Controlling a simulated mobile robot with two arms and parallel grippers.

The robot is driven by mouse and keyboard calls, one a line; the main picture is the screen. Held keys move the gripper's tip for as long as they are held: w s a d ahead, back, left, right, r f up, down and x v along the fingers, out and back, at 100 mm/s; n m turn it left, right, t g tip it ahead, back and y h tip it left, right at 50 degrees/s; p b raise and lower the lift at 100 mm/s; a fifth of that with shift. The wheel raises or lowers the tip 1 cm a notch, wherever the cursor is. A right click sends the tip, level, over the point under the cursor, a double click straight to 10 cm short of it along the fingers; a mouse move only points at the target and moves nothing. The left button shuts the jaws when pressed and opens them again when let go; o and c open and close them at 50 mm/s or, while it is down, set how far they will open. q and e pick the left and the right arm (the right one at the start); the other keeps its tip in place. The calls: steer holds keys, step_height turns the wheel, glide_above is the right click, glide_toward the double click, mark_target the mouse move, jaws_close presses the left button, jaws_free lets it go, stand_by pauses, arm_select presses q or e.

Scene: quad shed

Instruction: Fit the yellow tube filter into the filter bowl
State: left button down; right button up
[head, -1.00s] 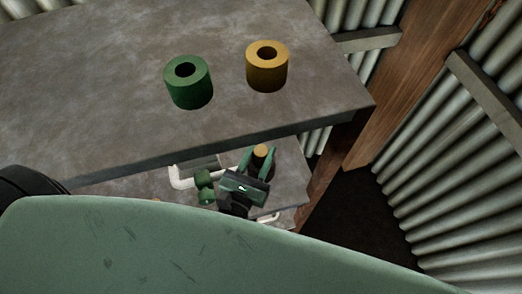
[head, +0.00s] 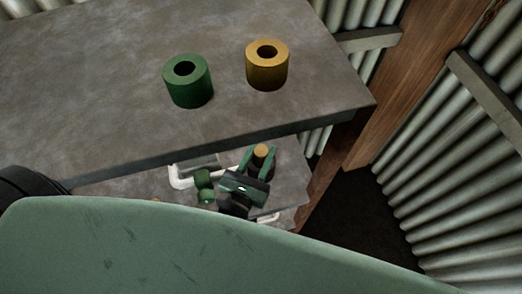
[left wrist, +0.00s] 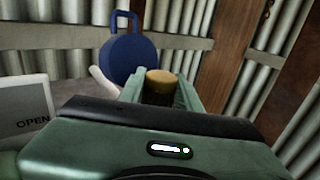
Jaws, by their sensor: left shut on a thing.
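The yellow tube filter (head: 267,73), a short thick cylinder with a hole through its top, stands upright on the grey bench top in the head view. A similar green tube (head: 188,88) stands to its left. My left gripper (head: 260,160) is lower down, beyond the bench's front edge, over a lower surface. It is shut on a dark cylinder with a tan top (head: 262,151), which also shows between the fingers in the left wrist view (left wrist: 160,84). I cannot make out a filter bowl for certain. My right gripper is not in view.
The bench top (head: 100,70) is otherwise clear. On the lower surface (head: 288,190) lie a white curved piece (head: 178,180) and a small green object (head: 204,188). The left wrist view shows a blue round thing with a loop (left wrist: 125,58) and an OPEN sign (left wrist: 28,108). A wooden post (head: 400,85) stands right.

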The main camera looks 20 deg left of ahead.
arm_select(q)
steer(key=shift+f+b, duration=0.5)
steer(key=shift+f, duration=0.1)
steer(key=c, duration=1.3)
jaws_free()
steer(key=shift+r, duration=0.1)
steer(key=shift+s, duration=0.15)
steer(key=s+b, duration=0.1)
steer(key=s, duration=0.2)
steer(key=s+b, duration=0.1)
steer(key=s, duration=0.3)
steer(key=s+b, duration=0.1)
steer(key=s, duration=0.2)
steer(key=shift+s+a, duration=0.35)
